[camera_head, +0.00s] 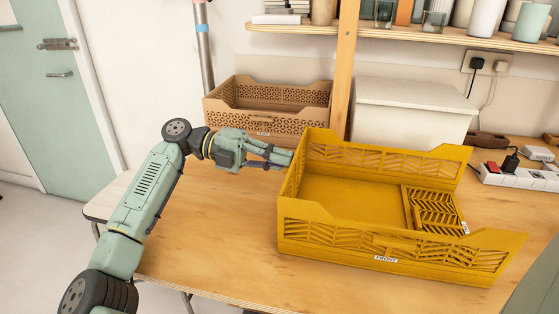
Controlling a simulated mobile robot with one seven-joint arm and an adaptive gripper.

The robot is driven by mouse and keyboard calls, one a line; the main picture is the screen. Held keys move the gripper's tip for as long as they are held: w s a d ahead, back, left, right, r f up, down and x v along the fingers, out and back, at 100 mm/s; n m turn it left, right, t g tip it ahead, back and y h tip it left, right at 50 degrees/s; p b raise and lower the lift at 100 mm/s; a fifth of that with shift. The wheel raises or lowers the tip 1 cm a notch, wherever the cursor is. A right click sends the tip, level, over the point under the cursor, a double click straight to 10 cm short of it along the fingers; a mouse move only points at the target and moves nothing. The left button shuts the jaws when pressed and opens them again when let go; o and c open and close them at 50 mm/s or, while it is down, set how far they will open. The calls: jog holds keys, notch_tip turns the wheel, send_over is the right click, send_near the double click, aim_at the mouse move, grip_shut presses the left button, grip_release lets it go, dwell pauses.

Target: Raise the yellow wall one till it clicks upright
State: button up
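A yellow slatted crate (350,262) stands on the wooden table, its front wall marked with a "FRONT" label. Its front and back walls stand up, and the left side appears as a narrow upright strip. At the right end, a yellow wall panel (434,208) with a small white label lies folded down inside the crate, over the floor. My gripper (288,158) is at the crate's upper left side, pointing right, far from the folded panel. Its fingertips are close to the left edge; touching or not is unclear. The finger gap is too small to judge.
A brown crate (270,121) and a white lidded box (411,112) stand behind. A power strip (520,178) lies at right. The table's left front is clear.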

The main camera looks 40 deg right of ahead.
jog(key=o, duration=0.4)
jog(key=shift+f, duration=0.25)
jog(key=shift+o, duration=0.2)
jog(key=shift+r, duration=0.1)
jog(key=v, duration=1.2)
